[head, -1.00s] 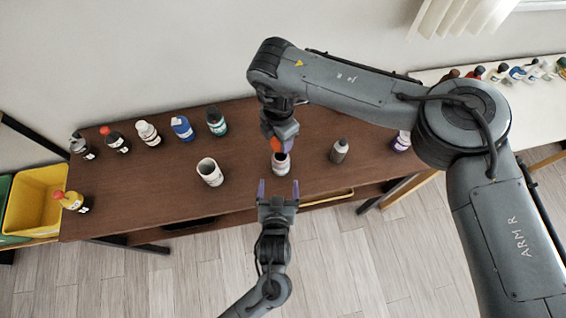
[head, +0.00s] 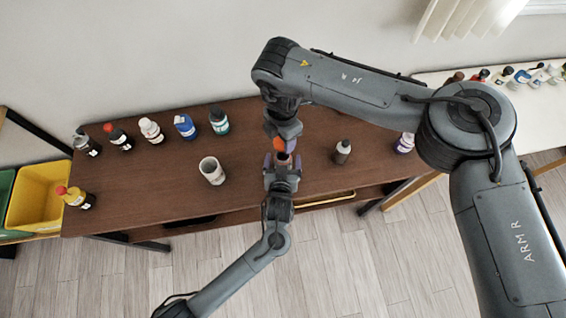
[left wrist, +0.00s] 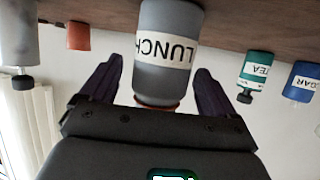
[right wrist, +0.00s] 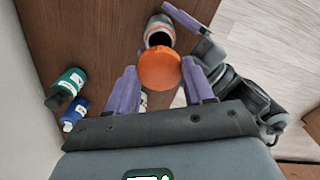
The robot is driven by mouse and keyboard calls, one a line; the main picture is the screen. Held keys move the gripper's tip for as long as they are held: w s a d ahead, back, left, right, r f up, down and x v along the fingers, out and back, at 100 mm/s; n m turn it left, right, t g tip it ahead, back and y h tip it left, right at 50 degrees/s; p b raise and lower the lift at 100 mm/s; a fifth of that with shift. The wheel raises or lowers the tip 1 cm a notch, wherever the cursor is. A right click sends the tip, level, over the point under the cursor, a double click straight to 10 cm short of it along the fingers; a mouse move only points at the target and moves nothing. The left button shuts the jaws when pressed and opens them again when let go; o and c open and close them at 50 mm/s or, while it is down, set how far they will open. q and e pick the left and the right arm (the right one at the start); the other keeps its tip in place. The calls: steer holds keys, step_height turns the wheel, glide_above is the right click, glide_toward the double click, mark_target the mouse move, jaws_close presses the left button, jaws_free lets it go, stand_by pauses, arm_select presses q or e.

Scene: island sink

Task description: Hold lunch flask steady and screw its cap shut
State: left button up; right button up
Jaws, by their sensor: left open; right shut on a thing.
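The lunch flask (head: 284,158) is a grey cylinder with a white LUNCH label and a reddish rim, standing upright on the brown table (head: 130,195). The label is clear in the left wrist view (left wrist: 165,48). My left gripper (head: 283,161) is open, its fingers on either side of the flask; gaps show in the left wrist view. My right gripper (right wrist: 160,82) is shut on the orange cap (right wrist: 160,68), also seen in the head view (head: 279,144). The cap is above the flask; the dark open mouth shows partly past it in the right wrist view.
A white cup-like container (head: 212,171) stands left of the flask, a grey bottle (head: 342,151) right of it. Several bottles line the back left, including a teal one (head: 219,122). A yellow bin (head: 38,195) is at far left. The table's front edge is close.

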arm_select(q)
steer(key=shift+w+f, duration=0.15)
steer(key=shift+w, duration=0.25)
steer(key=c, duration=1.5)
arm_select(e)
glide_above(283, 162)
steer(key=w, duration=0.2)
steer(key=shift+w+f, duration=0.1)
steer(key=shift+f, duration=2.4)
steer(key=shift+f, duration=0.9)
steer(key=shift+f, duration=0.45)
